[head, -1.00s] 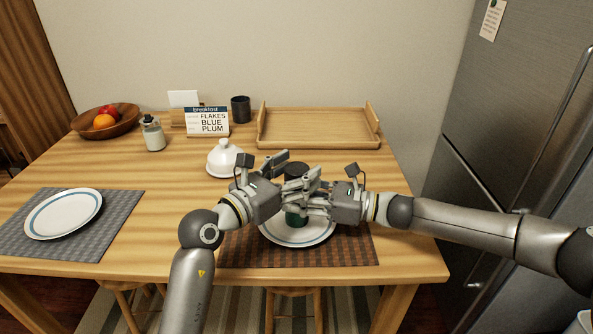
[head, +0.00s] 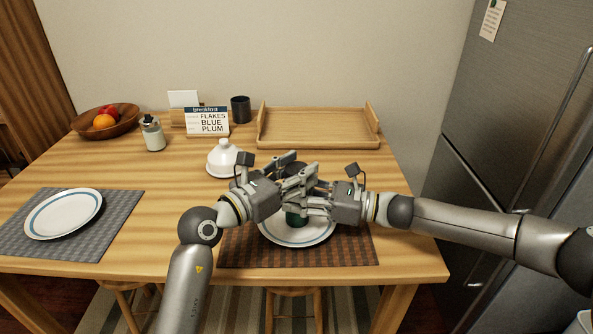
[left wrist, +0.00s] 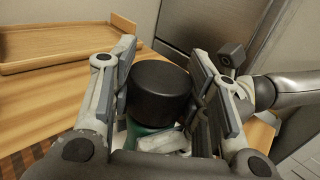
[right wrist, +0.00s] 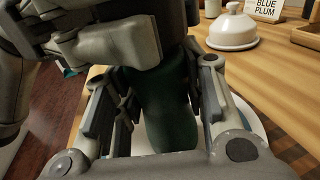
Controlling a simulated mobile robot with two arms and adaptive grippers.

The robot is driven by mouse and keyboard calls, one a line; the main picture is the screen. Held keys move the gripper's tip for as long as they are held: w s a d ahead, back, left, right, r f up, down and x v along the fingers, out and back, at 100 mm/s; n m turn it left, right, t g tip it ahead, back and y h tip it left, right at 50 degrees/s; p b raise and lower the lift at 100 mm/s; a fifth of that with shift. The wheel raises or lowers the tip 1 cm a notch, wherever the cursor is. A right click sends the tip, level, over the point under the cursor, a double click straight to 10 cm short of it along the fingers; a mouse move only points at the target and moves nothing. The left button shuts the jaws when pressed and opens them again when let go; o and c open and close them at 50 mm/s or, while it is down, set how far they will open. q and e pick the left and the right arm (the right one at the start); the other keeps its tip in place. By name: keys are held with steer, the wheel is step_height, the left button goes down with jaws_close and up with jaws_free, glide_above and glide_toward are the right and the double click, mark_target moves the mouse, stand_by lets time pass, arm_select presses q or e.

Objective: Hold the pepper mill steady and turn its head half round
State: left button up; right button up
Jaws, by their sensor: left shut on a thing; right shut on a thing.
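The pepper mill has a black head (left wrist: 160,88) and a dark green body (right wrist: 168,115). It stands upright over the white plate (head: 272,236) on the brown placemat; in the head view its body (head: 296,219) is partly hidden by my grippers. My left gripper (head: 304,178) is shut on the black head, with a finger on each side of it in the left wrist view. My right gripper (head: 312,205) is shut on the green body below. My left gripper crosses the top of the right wrist view and hides the head there.
A white domed lid (head: 224,160) stands just left behind the mill. A wooden tray (head: 318,143), breakfast card (head: 208,122), dark cup (head: 241,109), jar (head: 152,134) and fruit bowl (head: 128,126) stand farther back. The fridge (head: 500,130) is close on the right.

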arm_select(q)
steer(key=shift+m+g+h, duration=0.3)
steer(key=shift+g, duration=0.1)
steer(key=m+g+h, duration=0.2)
steer(key=g, duration=0.1)
steer(key=m+g+h, duration=0.1)
steer(key=m+g, duration=0.2)
steer(key=shift+f+g+h, duration=0.15)
steer(key=shift+g+h, duration=0.15)
steer(key=shift+h, duration=0.1)
steer(key=m+g, duration=0.2)
steer(key=g, duration=0.1)
steer(key=m+g+h, duration=0.1)
steer(key=m+g, duration=0.1)
steer(key=g, duration=0.1)
steer(key=shift+g, duration=0.3)
steer(key=shift+m+g, duration=0.9)
steer(key=shift+g, duration=0.3)
steer(key=shift+m+g+y, duration=0.3)
steer(key=shift+m+g, duration=0.1)
steer(key=shift+g, duration=0.2)
steer(key=o, duration=1)
steer(key=shift+a, duration=0.1)
steer(key=shift+o, duration=0.2)
